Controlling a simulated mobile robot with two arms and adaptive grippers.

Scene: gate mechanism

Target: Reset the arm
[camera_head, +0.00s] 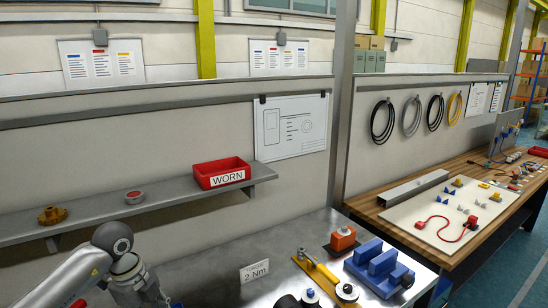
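On the metal bench (225,268) at the lower right, a yellow arm (318,272) lies at a slant, with a pivot at its upper left end. Its lower right end is near a black round part with a metal top (347,291). An orange block on a dark base (343,239) stands behind it, and a blue block fixture (379,265) stands to its right. My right arm does not show.
A "TORQUE 2 Nm" sign (254,271) stands on the bench left of the yellow arm. A shelf (100,217) above holds a red "WORN" bin (222,172), a red-topped round part (135,197) and a brass part (52,215). A wooden table (385,226) stands at right.

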